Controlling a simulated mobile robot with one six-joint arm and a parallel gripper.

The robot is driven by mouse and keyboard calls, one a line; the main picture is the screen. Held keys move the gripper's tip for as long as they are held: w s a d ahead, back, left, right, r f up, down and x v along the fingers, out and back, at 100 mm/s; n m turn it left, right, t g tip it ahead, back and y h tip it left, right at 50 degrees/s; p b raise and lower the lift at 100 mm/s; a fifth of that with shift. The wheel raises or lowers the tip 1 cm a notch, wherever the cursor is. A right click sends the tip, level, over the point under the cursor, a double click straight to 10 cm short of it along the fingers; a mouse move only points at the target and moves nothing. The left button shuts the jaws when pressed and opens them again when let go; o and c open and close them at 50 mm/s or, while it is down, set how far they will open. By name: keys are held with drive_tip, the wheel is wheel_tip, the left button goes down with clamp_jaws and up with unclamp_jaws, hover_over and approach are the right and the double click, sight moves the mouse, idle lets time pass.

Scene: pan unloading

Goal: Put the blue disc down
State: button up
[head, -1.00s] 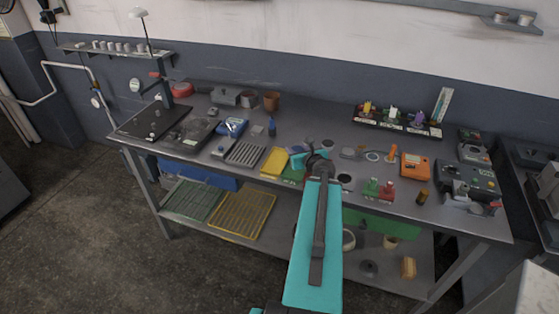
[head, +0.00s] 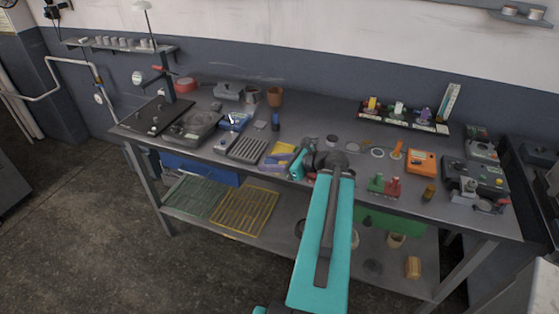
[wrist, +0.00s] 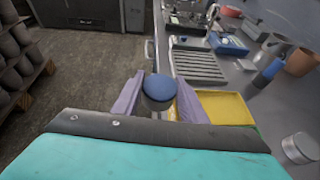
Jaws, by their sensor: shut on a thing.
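The blue disc (wrist: 160,87) is between the two purple fingers of my gripper (wrist: 158,98) in the wrist view. My gripper is shut on it. A grey rounded part shows just below the disc. The disc appears in line with the table's front edge, left of the yellow tray (wrist: 232,108); its height above the table is hard to tell. In the head view my gripper (head: 284,159) is at the front of the table by the yellow tray (head: 268,164), partly covering it. I cannot make out the disc there.
A grey slotted rack (head: 248,149) stands left of the yellow tray. A blue bottle (head: 275,120) stands behind it. Red and green pieces (head: 384,185) and an orange box (head: 422,161) are to the right. A bare strip of table lies between the rack and the bottle.

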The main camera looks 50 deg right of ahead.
drive_tip(key=s+n+g+y+b, duration=0.1)
drive_tip(key=s+n+y+b, duration=0.1)
drive_tip(key=s+b, duration=0.4)
drive_tip(key=shift+r+b, duration=0.35)
drive_tip(key=shift+b, duration=0.6)
drive_tip(key=shift+s, duration=0.1)
drive_tip(key=shift+d, duration=0.1)
drive_tip(key=p, duration=0.3)
hover_over(279, 151)
drive_tip(key=s+a, duration=0.2)
drive_tip(key=shift+s+a+f, duration=0.15)
drive_tip(key=shift+f, duration=0.6)
drive_tip(key=shift+f, duration=0.1)
drive_tip(key=shift+f+p, duration=0.8)
drive_tip(key=shift+f, duration=0.85)
